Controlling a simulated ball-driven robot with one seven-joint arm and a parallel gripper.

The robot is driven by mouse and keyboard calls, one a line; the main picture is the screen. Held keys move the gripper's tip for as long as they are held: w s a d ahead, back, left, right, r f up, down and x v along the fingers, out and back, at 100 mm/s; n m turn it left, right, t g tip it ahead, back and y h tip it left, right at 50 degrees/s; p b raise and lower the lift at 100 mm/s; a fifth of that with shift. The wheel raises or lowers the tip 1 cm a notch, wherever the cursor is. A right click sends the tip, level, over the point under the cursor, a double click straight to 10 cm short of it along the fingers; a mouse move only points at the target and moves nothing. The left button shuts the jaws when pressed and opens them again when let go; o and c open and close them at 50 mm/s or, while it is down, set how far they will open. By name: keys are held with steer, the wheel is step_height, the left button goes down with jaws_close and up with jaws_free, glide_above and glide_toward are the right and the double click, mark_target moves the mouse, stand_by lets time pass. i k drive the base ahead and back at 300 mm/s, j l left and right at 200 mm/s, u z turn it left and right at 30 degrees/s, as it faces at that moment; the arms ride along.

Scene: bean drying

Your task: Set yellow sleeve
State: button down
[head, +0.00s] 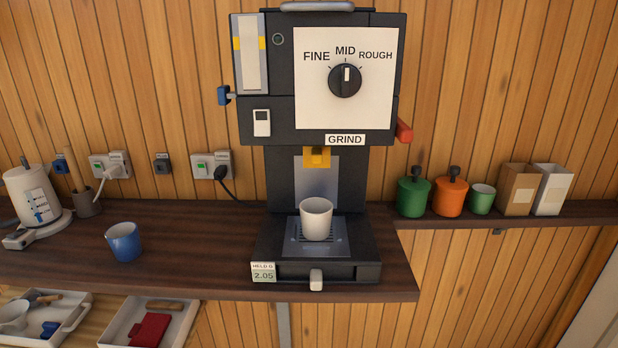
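The black grinder (420,20) stands on the dark counter. A yellow band (262,43) shows at both edges of the pale upright panel (249,70) at its upper left, a little above the panel's mid-height. Another yellow piece (317,157) sits at the spout under the GRIND label (345,139). I cannot tell which of these is the sleeve. The dial (345,80) points up to MID. A white cup (316,219) stands upright on the grinder's drip tray, below the spout. My gripper is not in view.
A blue lever (223,96) sticks out left of the grinder and a red handle (404,131) right. The display (263,273) reads 2.05. A blue cup (124,242) and white kettle (33,203) stand left. Jars (413,196) line the right shelf. Trays (118,318) lie lower left.

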mark_target(314, 156)
steer(key=i, duration=1.05)
